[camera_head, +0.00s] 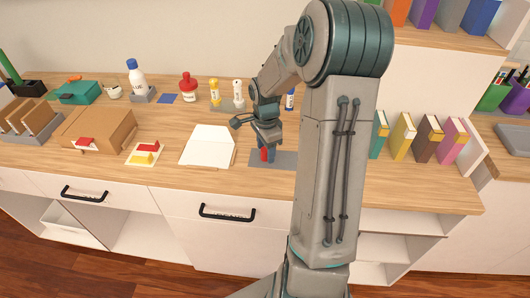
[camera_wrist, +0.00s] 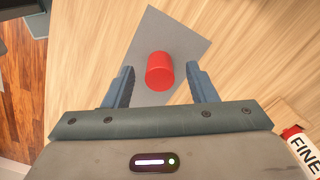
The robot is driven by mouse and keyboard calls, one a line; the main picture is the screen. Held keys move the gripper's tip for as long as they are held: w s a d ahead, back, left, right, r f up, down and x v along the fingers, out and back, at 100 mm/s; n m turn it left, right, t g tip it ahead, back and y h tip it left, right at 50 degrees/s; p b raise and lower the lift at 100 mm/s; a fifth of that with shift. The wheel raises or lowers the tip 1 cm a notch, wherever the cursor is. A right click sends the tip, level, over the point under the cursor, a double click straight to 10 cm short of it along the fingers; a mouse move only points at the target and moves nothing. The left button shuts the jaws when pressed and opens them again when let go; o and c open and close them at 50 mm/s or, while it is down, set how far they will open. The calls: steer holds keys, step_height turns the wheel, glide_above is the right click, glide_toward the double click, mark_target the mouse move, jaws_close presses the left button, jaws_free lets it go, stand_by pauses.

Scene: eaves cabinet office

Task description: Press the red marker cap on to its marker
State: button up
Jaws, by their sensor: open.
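A red cylindrical cap (camera_wrist: 159,72) sits on a grey mat (camera_wrist: 152,32) in the wrist view. In the head view the cap (camera_head: 264,155) shows as a small red patch at the left part of the mat (camera_head: 286,159). My gripper (camera_wrist: 161,85) is open, with one finger on each side of the cap and a gap on both sides. In the head view my gripper (camera_head: 266,152) points down at the mat. A white marker lettered FINE with a red end (camera_wrist: 303,150) is partly in view at the lower right of the wrist view.
A white folder (camera_head: 208,146) lies left of the mat. Behind stand a red bottle (camera_head: 188,86), yellow-topped (camera_head: 214,92) and white (camera_head: 239,93) items, and a blue-and-white item (camera_head: 290,100) partly behind my arm. Books (camera_head: 403,138) stand at the right. The desk's front edge is close.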

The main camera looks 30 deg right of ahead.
steer(key=shift+f, duration=0.25)
steer(key=c, duration=1)
steer(key=shift+r, duration=0.1)
